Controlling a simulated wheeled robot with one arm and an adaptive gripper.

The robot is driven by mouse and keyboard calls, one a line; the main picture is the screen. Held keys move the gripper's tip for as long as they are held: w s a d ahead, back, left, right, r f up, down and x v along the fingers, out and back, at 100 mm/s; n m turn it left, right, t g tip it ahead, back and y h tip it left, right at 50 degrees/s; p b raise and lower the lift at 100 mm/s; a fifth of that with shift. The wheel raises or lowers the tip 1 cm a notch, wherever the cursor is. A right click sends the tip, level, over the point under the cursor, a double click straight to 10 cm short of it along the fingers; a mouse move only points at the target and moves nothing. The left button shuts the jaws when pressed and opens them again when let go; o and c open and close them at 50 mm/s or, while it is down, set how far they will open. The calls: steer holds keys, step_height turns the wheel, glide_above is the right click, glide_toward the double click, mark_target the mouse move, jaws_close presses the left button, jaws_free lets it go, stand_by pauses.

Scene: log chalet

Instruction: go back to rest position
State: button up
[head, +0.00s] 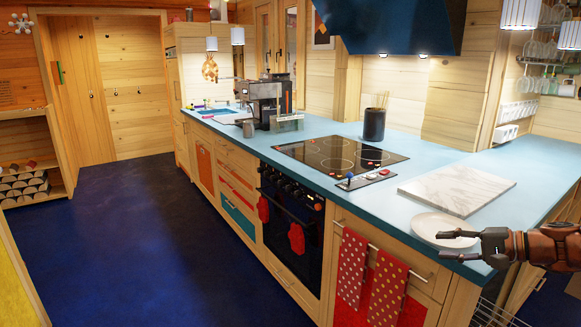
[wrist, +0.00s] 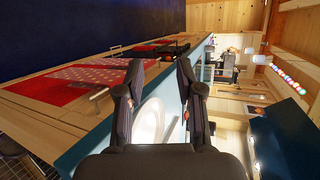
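My gripper (head: 450,245) is at the right of the head view, level with the near corner of the blue counter (head: 405,178) and in front of a white plate (head: 430,222). Its two fingers are apart with nothing between them. In the wrist view my gripper (wrist: 158,88) also shows open and empty, and the white plate (wrist: 149,122) lies beyond the fingers, partly hidden by them. I cannot tell the exact gap between gripper and counter.
A marble board (head: 457,188), a cooktop (head: 340,154), a dark utensil pot (head: 374,124) and a coffee machine (head: 268,100) stand on the counter. Red towels (head: 352,272) hang on its front. The dark blue floor (head: 140,240) at left is clear.

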steer(key=s+a+r+n+g+h+p, duration=0.1)
steer(key=s+a+n+g, duration=0.15)
steer(key=s+a, duration=0.4)
steer(key=s+a+r+n+g+h+p, duration=0.1)
steer(key=s+a+n+g+p, duration=0.15)
steer(key=a, duration=0.65)
steer(key=s+a+r+n+g+p, duration=0.1)
steer(key=s+a+n+g, duration=0.15)
steer(key=s+a, duration=0.4)
steer(key=s+f+n+g+h+p, duration=0.1)
steer(key=s+h, duration=0.3)
steer(key=s, duration=0.6)
steer(key=s+d+f+n+g+h+p, duration=0.1)
steer(key=s+h+p, duration=0.3)
steer(key=s, duration=0.6)
steer(key=shift+s+d+f+g+h, duration=0.25)
steer(key=shift+f+g, duration=0.3)
steer(key=shift+f, duration=0.35)
steer(key=shift+a, duration=0.1)
